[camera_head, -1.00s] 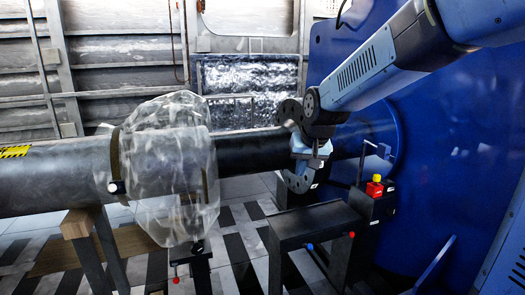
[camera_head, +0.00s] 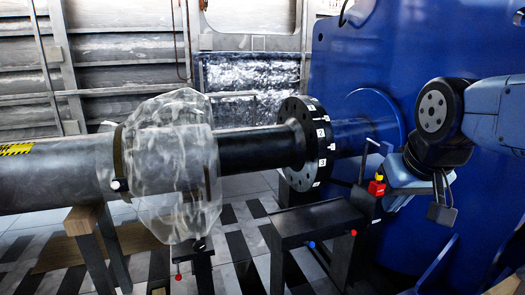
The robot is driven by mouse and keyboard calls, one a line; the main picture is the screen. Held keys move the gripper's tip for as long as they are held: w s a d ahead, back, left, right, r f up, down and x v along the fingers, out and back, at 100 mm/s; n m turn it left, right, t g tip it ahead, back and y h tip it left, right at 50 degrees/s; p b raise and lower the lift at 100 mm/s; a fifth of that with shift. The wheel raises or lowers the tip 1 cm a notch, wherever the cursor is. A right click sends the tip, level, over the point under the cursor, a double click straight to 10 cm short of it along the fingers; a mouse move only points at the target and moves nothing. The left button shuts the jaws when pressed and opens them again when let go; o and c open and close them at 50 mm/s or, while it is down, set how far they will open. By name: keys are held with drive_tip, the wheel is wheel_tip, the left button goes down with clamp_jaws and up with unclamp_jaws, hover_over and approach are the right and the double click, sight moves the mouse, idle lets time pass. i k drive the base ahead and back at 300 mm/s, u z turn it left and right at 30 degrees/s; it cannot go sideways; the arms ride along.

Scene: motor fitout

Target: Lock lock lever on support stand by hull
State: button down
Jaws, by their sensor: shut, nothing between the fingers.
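A dark support stand (camera_head: 318,217) stands in front of the blue hull (camera_head: 345,70), below the black shaft. Small red (camera_head: 353,233) and blue (camera_head: 311,244) ball knobs show on its front. I cannot tell which of these is the lock lever. My wrist hides part of the hull behind.
A black bolted flange (camera_head: 306,143) on the shaft (camera_head: 255,149) hangs above the stand. Clear plastic wrap (camera_head: 170,165) covers the shaft further left. A smaller stand with a red knob (camera_head: 178,277) is under the wrap. Tiled floor lies between.

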sight(178, 277)
drive_tip(key=u, duration=0.35)
drive_tip(key=i, duration=1.45)
drive_tip(key=u, duration=1)
